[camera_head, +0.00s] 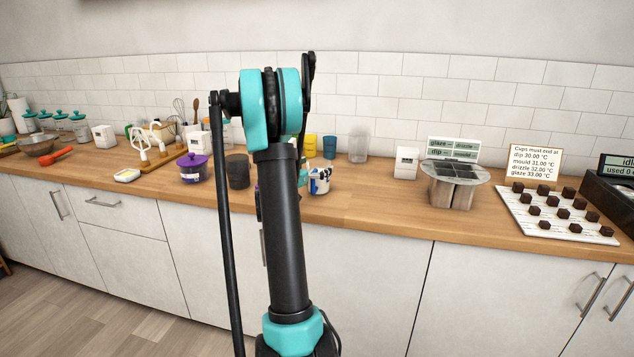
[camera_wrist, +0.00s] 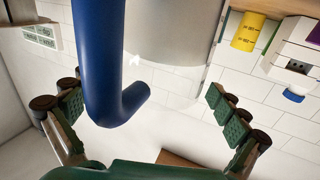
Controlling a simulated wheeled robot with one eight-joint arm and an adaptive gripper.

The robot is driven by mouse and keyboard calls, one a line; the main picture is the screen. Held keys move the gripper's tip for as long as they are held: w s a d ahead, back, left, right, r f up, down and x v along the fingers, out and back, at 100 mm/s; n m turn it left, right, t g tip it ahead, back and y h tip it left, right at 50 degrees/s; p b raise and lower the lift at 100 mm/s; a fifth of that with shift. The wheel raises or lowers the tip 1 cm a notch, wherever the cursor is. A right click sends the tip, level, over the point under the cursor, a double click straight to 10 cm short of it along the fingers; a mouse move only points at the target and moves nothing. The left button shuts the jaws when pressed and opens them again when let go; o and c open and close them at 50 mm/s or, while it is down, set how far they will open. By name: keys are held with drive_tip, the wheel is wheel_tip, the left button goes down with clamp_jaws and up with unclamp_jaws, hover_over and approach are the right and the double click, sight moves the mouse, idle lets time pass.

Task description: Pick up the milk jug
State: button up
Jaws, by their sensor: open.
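The milk jug (camera_head: 319,182) appears to be the small white jug with dark patches on the counter, just right of my arm; its left part is hidden. In the wrist view a thick blue curved bar (camera_wrist: 103,65), apparently the jug's handle, hangs large between the fingers of my gripper (camera_wrist: 145,92). The fingers are spread, with green pads on both sides of the bar and visible space on each side. In the head view my gripper is mostly hidden behind my arm.
A clear container (camera_head: 360,145), yellow cup (camera_head: 311,146) and blue cup (camera_head: 329,147) stand behind the jug. A dark cup (camera_head: 237,171) and purple pot (camera_head: 193,168) are left. Counter between the jug and the round stand (camera_head: 455,178) is mostly clear.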

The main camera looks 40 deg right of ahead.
drive_tip(key=c, duration=2)
drive_tip(key=shift+r, duration=0.2)
drive_tip(key=shift+r, duration=9.75)
